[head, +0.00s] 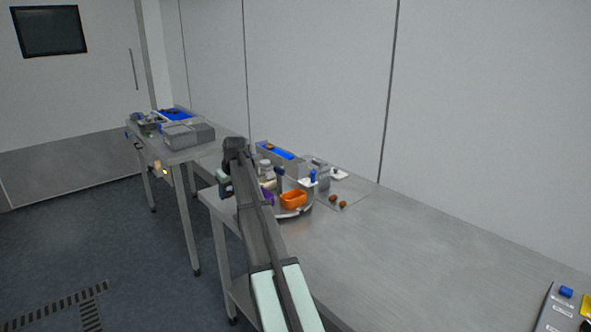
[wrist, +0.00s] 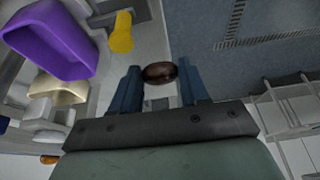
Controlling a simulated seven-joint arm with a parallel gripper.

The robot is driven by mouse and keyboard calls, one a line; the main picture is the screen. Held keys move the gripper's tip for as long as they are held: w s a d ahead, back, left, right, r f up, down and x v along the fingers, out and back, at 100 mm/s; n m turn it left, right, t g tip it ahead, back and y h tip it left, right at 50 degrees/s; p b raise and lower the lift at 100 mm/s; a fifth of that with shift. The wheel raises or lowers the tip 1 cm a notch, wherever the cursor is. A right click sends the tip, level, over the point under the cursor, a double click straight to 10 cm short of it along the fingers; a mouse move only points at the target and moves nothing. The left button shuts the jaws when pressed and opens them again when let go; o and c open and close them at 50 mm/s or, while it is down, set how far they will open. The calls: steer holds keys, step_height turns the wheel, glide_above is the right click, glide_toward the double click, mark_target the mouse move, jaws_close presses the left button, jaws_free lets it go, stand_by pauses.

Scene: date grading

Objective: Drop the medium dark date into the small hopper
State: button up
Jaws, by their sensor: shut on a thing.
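My gripper (wrist: 160,78) is shut on a dark brown date (wrist: 159,73), held between the tips of its two blue fingers. In the wrist view, floor and a pale edge show beyond it. In the head view my arm hides the fingers and the held date. A purple hopper-like bin (wrist: 62,42) is at the upper left of the wrist view, apart from the date; part of it shows beside my arm in the head view (head: 267,196). An orange bin (head: 293,199) stands to its right. I cannot tell which container is the small hopper.
Two brown dates (head: 338,201) lie on the steel table (head: 400,250) right of the orange bin. A blue-topped conveyor (head: 275,151) stands behind. A yellow cylinder (wrist: 121,32) is beside the purple bin. A grey box (head: 188,135) sits on the far table. The near table is largely clear.

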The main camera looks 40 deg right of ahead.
steer(key=s+d+r, duration=0.1)
steer(key=d+r, duration=0.5)
steer(key=d, duration=0.4)
steer(key=s+d+r, duration=0.1)
steer(key=d+r, duration=0.5)
steer(key=d, duration=0.5)
steer(key=s+d+r, duration=0.2)
steer(key=d+r, duration=0.5)
steer(key=d, duration=0.3)
step_height(320, 180, down, 6)
steer(key=shift+w+f, duration=0.15)
steer(key=shift+w, duration=0.05)
steer(key=o, duration=0.8)
steer(key=shift+o, duration=0.2)
steer(key=v, duration=1.3)
steer(key=shift+s+r, duration=0.3)
steer(key=shift+r, duration=0.05)
